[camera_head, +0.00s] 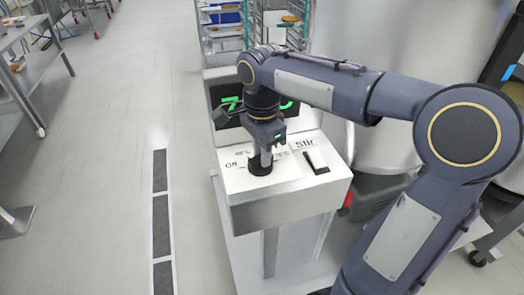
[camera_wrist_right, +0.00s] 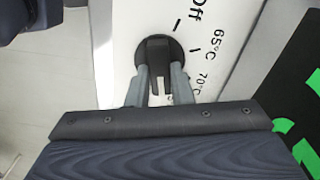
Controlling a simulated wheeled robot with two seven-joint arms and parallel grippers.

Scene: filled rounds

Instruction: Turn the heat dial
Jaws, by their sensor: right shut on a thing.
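The heat dial (camera_head: 260,165) is a round black knob on the white sloping top of a control panel (camera_head: 238,182). In the right wrist view the dial (camera_wrist_right: 155,50) has a raised black grip bar, with the printed marks "Off", "65°C" and "70°C" beside it. My right gripper (camera_head: 266,154) reaches down onto the dial from above. In the right wrist view its two grey fingers (camera_wrist_right: 157,80) stand on either side of the grip bar, shut on it. The gripper hides part of the dial in the head view. My left gripper is not in view.
A "Stir" switch (camera_head: 316,158) sits right of the dial. A dark display (camera_head: 228,105) with green digits, partly hidden by my arm, stands behind. A large metal vessel (camera_head: 385,40) is at the right. Racks (camera_head: 222,30) stand behind; open floor lies left.

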